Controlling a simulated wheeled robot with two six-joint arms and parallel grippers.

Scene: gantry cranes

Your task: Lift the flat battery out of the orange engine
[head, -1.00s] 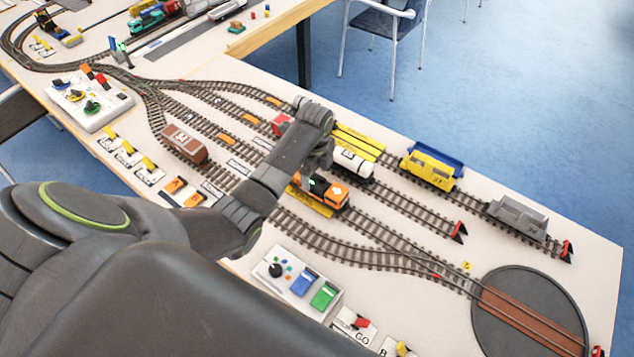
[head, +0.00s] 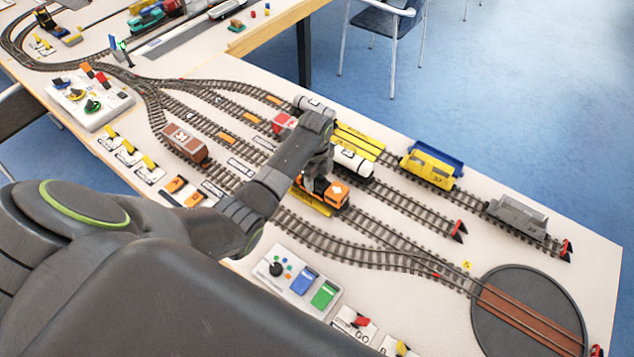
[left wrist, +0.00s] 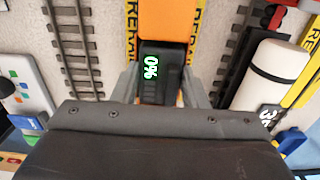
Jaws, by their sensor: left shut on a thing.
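The orange engine (head: 337,194) stands on a middle track in the head view, partly hidden by my left arm. Its orange top also shows at the upper edge of the left wrist view (left wrist: 169,20). The flat battery (left wrist: 157,75) is a dark block with a green "0%" display. It sits between the two grey fingers of my left gripper (left wrist: 160,92), which is shut on it. In the head view my left gripper (head: 319,168) is over the engine's left part and hides the battery. I cannot tell how far the battery is raised. My right gripper is not in view.
A white tank wagon (head: 352,163) stands close behind the engine. A yellow rerail strip (head: 313,203) lies under it. A brown wagon (head: 184,143), a yellow wagon (head: 430,168) and a grey wagon (head: 517,217) stand on tracks. A button panel (head: 297,283) and turntable (head: 530,312) are nearer.

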